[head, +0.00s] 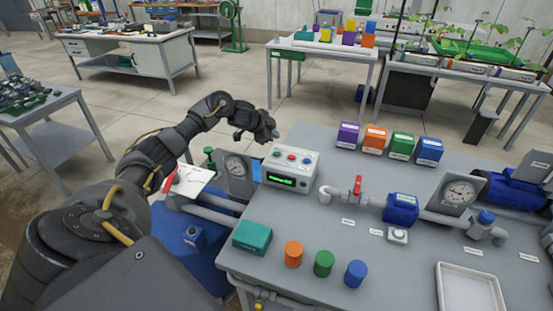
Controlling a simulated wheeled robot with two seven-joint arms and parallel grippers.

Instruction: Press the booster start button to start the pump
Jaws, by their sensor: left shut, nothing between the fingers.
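A white control box (308,172) with a green-lit display (287,181) stands at the back left of the grey skid table. Its sloped top carries several small round buttons, among them a red one (291,157) and a blue one (306,160). Their labels are too small to read, so I cannot tell which is the booster start button. My left gripper (275,133) is shut and empty, just behind and above the box's left back corner. It looks apart from the buttons. A small light box with a round top (397,235) sits on the table's middle. My right gripper is out of view.
A pipe with a red-handled valve (357,188), a blue unit (401,208) and a gauge (459,192) crosses the table. Several coloured boxes stand at its back, including a purple one (348,135). A teal box (252,237) and coloured cylinders line the front. Another gauge (236,168) stands left of the control box.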

